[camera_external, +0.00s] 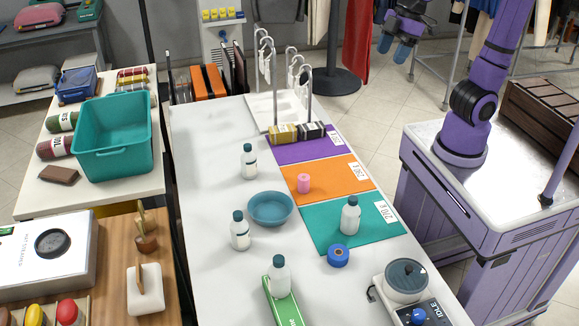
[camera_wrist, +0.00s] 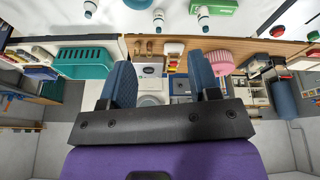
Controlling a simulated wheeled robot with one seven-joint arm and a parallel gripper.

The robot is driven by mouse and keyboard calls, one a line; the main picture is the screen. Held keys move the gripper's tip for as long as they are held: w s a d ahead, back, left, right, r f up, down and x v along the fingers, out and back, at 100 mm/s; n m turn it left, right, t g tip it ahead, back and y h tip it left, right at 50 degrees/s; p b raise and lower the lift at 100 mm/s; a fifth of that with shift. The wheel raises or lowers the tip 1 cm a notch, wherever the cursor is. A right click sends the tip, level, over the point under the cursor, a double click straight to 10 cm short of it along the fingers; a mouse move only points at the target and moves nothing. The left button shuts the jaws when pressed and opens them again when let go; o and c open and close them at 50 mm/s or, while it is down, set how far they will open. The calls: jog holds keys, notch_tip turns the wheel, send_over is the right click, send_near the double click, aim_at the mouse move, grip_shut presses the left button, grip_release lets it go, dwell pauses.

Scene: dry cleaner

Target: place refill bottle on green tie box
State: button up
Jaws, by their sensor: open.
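Several white bottles with dark blue caps stand on the white table: one at the back (camera_external: 248,165), one left of the blue bowl (camera_external: 240,235), and one on the teal mat (camera_external: 350,218). Another bottle (camera_external: 279,280) overlaps the far end of the green tie box (camera_external: 290,312) and appears to stand upright on it. The wrist view shows this bottle (camera_wrist: 204,14) against the green box (camera_wrist: 225,5). Which one is the refill bottle, I cannot tell. My gripper (camera_external: 393,46) is open and empty, high beyond the table's far right, apart from all bottles; its fingers (camera_wrist: 161,65) show spread.
A teal basket (camera_external: 112,140) is on the left.

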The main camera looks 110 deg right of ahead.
jog(key=s+d+f+m, duration=0.1)
jog(key=s+d+f, duration=0.1)
jog(key=s, duration=0.6)
jog(key=s+d+f+m+t, duration=0.1)
jog(key=s+f, duration=0.2)
jog(key=s, duration=0.5)
jog(key=shift+d+f, duration=0.2)
jog(key=shift+d, duration=0.15)
